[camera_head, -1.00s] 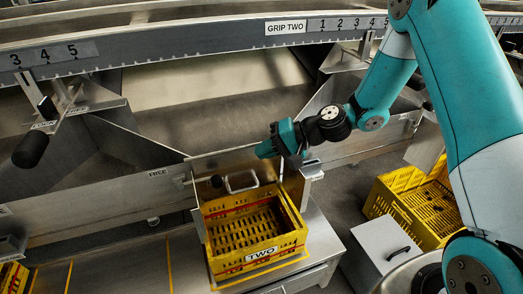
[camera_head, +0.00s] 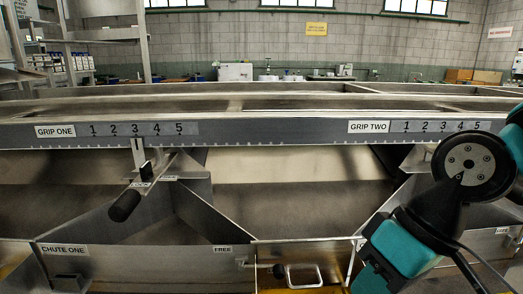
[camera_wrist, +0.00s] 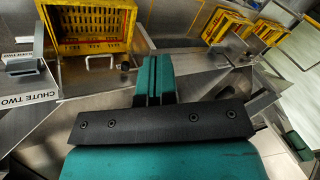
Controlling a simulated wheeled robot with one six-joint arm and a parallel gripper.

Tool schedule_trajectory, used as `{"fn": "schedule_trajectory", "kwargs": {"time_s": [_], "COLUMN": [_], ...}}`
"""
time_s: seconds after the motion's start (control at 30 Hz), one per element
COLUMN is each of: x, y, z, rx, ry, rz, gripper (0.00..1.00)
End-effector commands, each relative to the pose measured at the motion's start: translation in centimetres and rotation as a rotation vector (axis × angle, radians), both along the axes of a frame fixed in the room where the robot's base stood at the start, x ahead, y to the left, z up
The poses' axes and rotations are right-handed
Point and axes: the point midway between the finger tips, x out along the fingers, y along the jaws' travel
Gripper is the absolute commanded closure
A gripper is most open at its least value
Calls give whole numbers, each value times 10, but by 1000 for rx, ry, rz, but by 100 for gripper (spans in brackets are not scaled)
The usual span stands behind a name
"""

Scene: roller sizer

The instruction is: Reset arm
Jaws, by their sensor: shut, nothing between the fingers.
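My gripper shows in the wrist view with its two teal fingers (camera_wrist: 154,80) pressed together, shut and empty. In the head view my teal and black arm end (camera_head: 400,250) is raised at the lower right, in front of the metal machine. Its fingertips are hard to make out there. In the wrist view the gripper is apart from the yellow crate (camera_wrist: 62,47), which lies at the upper left.
The machine front carries the GRIP ONE label (camera_head: 55,131) and the GRIP TWO label (camera_head: 368,127). A black-handled lever (camera_head: 125,204) sticks out at left. A metal handle (camera_head: 303,275) is at the bottom. More yellow crates (camera_wrist: 228,25) stand at the wrist view's upper right.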

Motion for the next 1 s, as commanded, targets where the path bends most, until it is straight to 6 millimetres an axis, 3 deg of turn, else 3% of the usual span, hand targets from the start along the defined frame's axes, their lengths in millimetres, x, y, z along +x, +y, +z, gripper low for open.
{"fn": "schedule_trajectory", "kwargs": {"time_s": [0.17,0.2,0.47,0.73,0.83,1.0], "x": [-42,-44,-42,-42,-42,-42], "y": [-15,-16,-16,-16,-16,-16], "z": [11,24,89,174,193,204], "rx": [-89,-97,-94,-93,-93,-92], "ry": [-46,-45,-40,-41,-41,-40], "rz": [74,78,74,72,72,73], "gripper": [100,100,100,100,100,100]}}
